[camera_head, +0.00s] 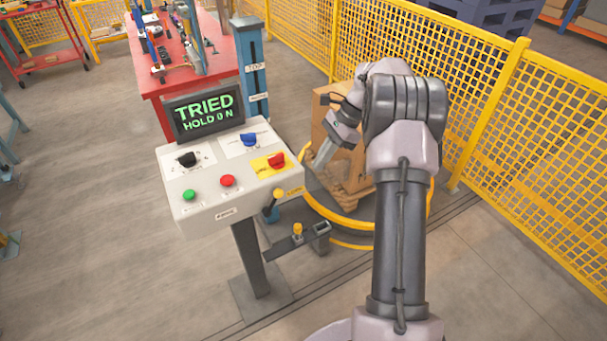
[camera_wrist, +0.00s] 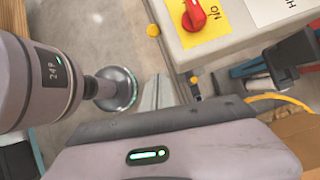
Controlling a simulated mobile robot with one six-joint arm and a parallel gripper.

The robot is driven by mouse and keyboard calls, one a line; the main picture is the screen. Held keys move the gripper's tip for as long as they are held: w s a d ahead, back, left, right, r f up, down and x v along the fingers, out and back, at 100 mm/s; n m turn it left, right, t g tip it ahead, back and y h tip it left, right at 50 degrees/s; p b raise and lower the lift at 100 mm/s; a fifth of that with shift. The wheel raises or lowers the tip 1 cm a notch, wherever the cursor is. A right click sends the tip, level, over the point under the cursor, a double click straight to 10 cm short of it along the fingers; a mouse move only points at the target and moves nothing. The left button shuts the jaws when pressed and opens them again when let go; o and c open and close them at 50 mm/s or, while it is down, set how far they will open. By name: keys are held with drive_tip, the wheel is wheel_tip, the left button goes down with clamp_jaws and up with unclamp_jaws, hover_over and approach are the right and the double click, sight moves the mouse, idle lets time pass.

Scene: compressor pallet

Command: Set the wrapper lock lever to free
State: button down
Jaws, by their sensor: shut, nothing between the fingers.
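A grey operator console (camera_head: 225,212) stands left of my arm. A short lever with a yellow knob (camera_head: 278,193) sticks out at its right front corner, beside a small yellow label. A second yellow knob (camera_head: 297,229) sits lower, on a dark bracket by the yellow ring; I cannot read which one is the wrapper lock lever or its setting. My gripper (camera_head: 320,161) is shut and empty, right of the console, apart from both knobs. Its fingers also show in the wrist view (camera_wrist: 157,92).
The console carries a red selector on a yellow plate (camera_head: 276,160), black and blue knobs, green and red buttons, and a screen (camera_head: 203,112) reading "TRIED HOLD 0 N". A carton (camera_head: 345,145) stands behind my gripper within the yellow ring. Yellow mesh fencing (camera_head: 490,110) bounds the right.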

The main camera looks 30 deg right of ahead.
sight(292, 185)
drive_tip(key=b+x, duration=0.4)
drive_tip(key=x, duration=0.5)
drive_tip(key=shift+a+f, duration=0.1)
drive_tip(key=shift+f, duration=0.15)
drive_tip(key=a, duration=0.1)
drive_tip(key=r, duration=0.1)
drive_tip(key=a, duration=0.1)
drive_tip(key=shift+w+a+r+b, duration=0.15)
drive_tip(key=shift+w+a+b, duration=0.1)
drive_tip(key=shift+a+b, duration=0.1)
drive_tip(key=shift+w+a+r, duration=0.1)
drive_tip(key=shift+a+r, duration=0.15)
drive_tip(key=shift+a, duration=0.2)
drive_tip(key=shift+r, duration=0.1)
